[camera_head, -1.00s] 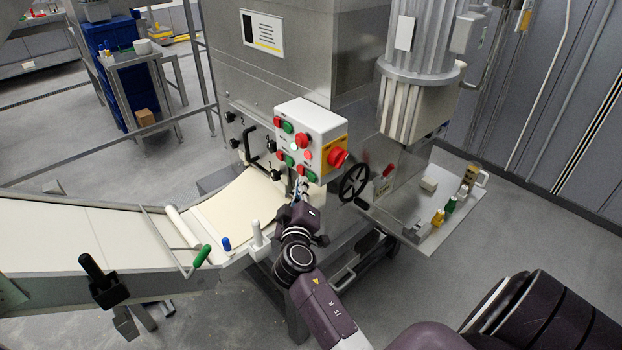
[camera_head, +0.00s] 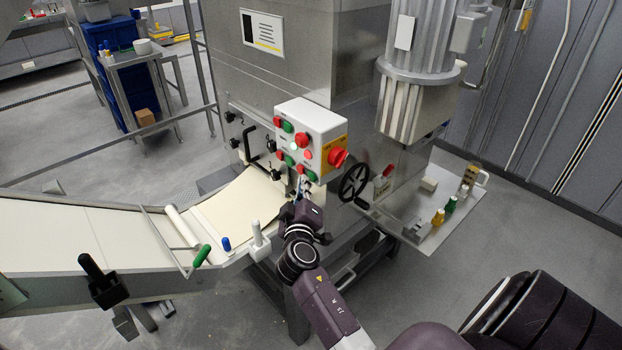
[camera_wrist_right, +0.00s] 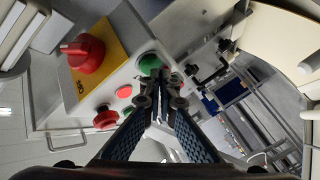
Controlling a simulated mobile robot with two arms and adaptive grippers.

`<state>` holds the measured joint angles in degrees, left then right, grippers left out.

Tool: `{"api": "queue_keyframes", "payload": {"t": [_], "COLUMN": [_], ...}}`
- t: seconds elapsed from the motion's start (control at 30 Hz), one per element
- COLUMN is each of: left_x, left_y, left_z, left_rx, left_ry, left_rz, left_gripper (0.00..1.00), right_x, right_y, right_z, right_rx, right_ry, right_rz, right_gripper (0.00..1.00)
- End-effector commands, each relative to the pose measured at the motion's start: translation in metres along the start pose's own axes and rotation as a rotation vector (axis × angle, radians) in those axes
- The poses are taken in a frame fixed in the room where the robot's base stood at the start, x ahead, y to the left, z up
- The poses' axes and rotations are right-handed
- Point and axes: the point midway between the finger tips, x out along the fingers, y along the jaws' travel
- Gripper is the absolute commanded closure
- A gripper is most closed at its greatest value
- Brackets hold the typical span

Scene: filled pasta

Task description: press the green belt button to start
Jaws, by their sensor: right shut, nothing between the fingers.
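The control box (camera_head: 308,130) is a white panel on the machine's front with several green and red buttons. Its labels are too small to read. In the head view, a green button (camera_head: 311,175) sits at its lower edge, beside a red one. My right gripper (camera_head: 299,184) is just below the box, shut and empty, pointing up at this lower edge. In the right wrist view, a green button (camera_wrist_right: 150,64) shows just beyond the shut fingertips (camera_wrist_right: 163,82), partly hidden by them. Whether they touch it I cannot tell. My left gripper is out of view.
A big red switch (camera_head: 338,157) on a yellow plate juts from the box's right side. A black handwheel (camera_head: 353,182) is to the right of my gripper. The pale belt (camera_head: 237,205) runs off to the left, with levers along its near edge.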

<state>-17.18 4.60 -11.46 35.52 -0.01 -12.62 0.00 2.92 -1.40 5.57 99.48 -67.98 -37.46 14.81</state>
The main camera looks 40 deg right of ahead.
Motion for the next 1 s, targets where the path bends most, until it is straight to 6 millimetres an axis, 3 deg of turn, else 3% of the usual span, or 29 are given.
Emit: {"api": "queue_keyframes", "payload": {"t": [1.0], "left_x": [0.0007], "left_y": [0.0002], "left_z": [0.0], "left_rx": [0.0], "left_ry": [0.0], "left_rz": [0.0], "left_gripper": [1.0], "right_x": [0.0069], "right_y": [0.0053], "right_z": [0.0052], "right_rx": [-0.002], "right_ry": [-0.001], "right_rz": [0.001], "right_gripper": [1.0]}}
